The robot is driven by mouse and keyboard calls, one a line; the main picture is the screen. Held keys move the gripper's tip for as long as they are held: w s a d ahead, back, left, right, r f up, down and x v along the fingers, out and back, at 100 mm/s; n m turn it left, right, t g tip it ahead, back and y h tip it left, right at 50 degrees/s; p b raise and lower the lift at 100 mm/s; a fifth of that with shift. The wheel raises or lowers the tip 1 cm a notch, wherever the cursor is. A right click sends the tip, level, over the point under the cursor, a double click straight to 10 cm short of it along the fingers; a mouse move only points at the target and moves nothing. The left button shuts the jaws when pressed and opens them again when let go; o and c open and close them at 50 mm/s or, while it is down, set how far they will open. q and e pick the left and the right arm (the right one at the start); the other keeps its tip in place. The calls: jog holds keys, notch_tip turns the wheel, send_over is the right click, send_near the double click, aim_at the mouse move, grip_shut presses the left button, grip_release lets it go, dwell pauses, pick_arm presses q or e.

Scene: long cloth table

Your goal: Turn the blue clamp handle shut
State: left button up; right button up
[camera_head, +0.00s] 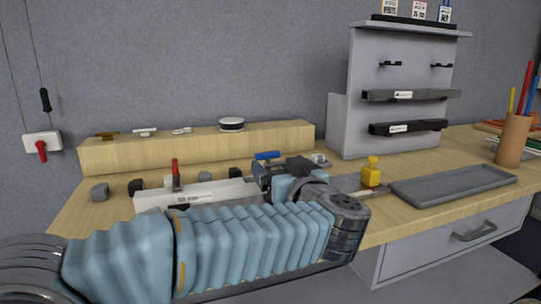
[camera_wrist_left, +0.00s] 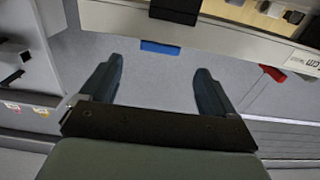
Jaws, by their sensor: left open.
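The blue clamp handle (camera_head: 267,155) shows in the head view above the white fixture (camera_head: 150,199) on the wooden bench, beside my left wrist. In the left wrist view the blue handle (camera_wrist_left: 160,47) lies ahead of my left gripper (camera_wrist_left: 160,68), close to the line between its fingertips. The fingers are spread wide, with nothing between them; they appear apart from the handle. A red handle (camera_head: 175,171) stands upright at the fixture's left part, and it also shows in the left wrist view (camera_wrist_left: 272,73). My arm hides the fixture's lower right part. My right gripper is not in view.
A raised wooden ledge (camera_head: 200,146) with small parts runs behind the fixture. A grey tray (camera_head: 455,185), a yellow bottle (camera_head: 371,173) and a pen cup (camera_head: 513,140) stand to the right. A grey rack (camera_head: 400,115) stands at the back.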

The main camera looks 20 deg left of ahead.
aim_at(267, 156)
pick_arm(q)
jog(key=x, duration=0.6)
jog(key=c, duration=1.1)
jog(key=shift+o, duration=0.2)
jog(key=shift+a, duration=0.1)
jog(key=m+t+h, duration=0.1)
jog(key=h, duration=0.1)
jog(key=m+h, duration=0.1)
jog(key=h, duration=0.1)
jog(key=a+m+t+h, duration=0.1)
jog(key=m+h, duration=0.1)
jog(key=shift+s+t, duration=0.2)
jog(key=shift+t, duration=0.1)
jog(key=shift+a+m+h, duration=0.2)
jog(key=shift+m+h, duration=1.5)
jog(key=shift+h, duration=0.8)
